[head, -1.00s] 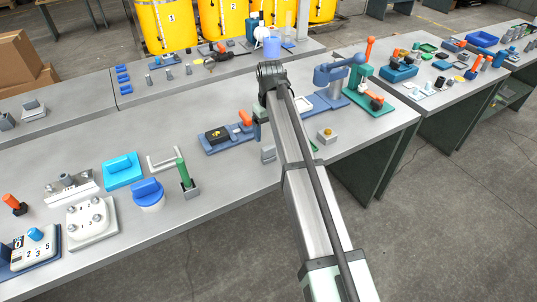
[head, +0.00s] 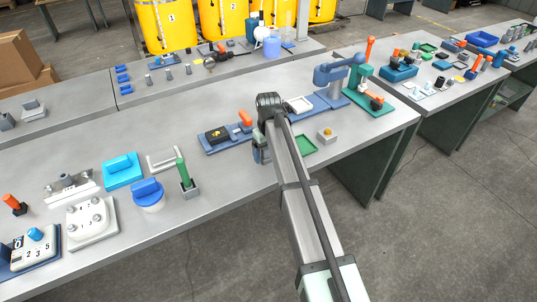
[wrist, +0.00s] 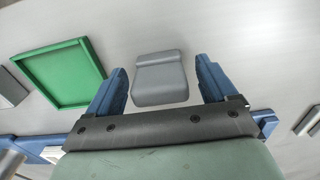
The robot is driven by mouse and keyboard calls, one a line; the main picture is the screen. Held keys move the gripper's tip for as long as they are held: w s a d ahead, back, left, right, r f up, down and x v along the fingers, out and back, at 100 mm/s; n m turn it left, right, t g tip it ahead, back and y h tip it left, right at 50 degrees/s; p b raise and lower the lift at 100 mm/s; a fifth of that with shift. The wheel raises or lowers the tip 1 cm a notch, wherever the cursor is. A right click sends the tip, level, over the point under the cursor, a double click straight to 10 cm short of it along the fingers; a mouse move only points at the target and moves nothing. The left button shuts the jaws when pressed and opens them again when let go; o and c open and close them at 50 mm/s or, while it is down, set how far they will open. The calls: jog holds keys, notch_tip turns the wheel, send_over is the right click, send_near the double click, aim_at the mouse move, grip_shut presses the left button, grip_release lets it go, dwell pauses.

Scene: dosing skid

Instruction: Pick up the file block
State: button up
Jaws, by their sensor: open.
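The file block, a small grey block with a sloped face (wrist: 160,82), sits on the grey bench top in the wrist view. My gripper (wrist: 161,66) is open, with one blue finger on each side of the block and a visible gap at both sides. I cannot tell how far above the bench the fingertips are. In the head view my gripper (head: 262,153) is low over the bench, and the block is hidden behind it or the arm.
A green tray (wrist: 62,75) lies left of the block in the wrist view; it also shows in the head view (head: 304,146). A blue fixture with an orange handle (head: 245,118) stands close behind my gripper. A yellow-topped block (head: 326,136) is to the right.

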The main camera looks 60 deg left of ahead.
jog(key=shift+c, duration=0.5)
jog(key=c, duration=1)
jog(key=shift+r, duration=0.1)
notch_tip(320, 180, up, 10)
jog(key=shift+f, duration=0.1)
